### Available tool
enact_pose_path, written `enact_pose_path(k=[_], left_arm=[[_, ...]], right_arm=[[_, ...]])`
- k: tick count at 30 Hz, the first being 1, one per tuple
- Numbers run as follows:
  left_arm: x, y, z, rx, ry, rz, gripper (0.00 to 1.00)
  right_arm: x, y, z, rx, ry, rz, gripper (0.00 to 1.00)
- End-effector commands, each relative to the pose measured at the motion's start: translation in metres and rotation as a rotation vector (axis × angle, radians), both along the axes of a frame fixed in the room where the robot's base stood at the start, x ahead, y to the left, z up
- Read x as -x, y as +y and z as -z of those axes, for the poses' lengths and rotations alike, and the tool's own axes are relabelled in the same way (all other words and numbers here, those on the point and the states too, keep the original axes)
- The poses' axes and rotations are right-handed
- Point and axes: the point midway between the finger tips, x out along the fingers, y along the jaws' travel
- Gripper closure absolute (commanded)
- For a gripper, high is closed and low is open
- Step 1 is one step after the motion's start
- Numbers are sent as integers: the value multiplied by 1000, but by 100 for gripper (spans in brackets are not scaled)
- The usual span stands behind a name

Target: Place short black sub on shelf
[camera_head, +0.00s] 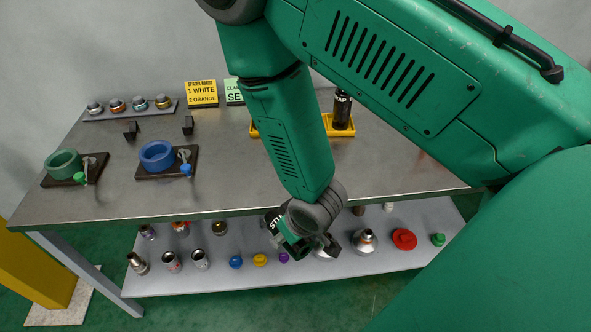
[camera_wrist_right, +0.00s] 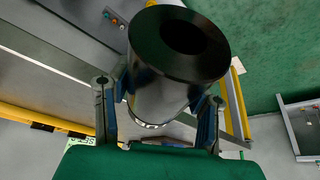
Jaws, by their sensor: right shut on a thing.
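The short black sub (camera_wrist_right: 170,75) is a glossy black cylinder with a round hole in its end, held between the fingers of my right gripper (camera_wrist_right: 159,95) in the right wrist view. In the head view my right gripper (camera_head: 305,238) is in front of the table's front edge, over the lower shelf (camera_head: 340,277). A black part with white lettering (camera_head: 273,222) shows beside it, partly hidden by the gripper. I cannot tell the exact gap to the shelf. My left gripper is not in view.
The shelf holds several metal fittings, small coloured caps and a red cap (camera_head: 404,239). The tabletop (camera_head: 230,190) above carries a green vise (camera_head: 65,163), a blue vise (camera_head: 157,155) and a yellow tray with a black bottle (camera_head: 342,110). The shelf's front strip looks free.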

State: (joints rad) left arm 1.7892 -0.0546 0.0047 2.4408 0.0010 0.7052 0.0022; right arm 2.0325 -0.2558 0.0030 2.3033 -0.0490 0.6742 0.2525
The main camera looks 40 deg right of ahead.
Motion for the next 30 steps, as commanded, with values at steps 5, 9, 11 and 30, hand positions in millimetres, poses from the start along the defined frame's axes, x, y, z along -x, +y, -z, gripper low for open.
enact_pose_path(k=[5,9,11,30], left_arm=[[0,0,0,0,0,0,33],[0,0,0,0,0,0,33],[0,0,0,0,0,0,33],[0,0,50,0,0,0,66]], right_arm=[[26,13,21,1,4,49,100],[23,12,19,-5,-2,53,100],[23,12,19,-5,-1,51,100],[23,12,68,0,0,44,100]])
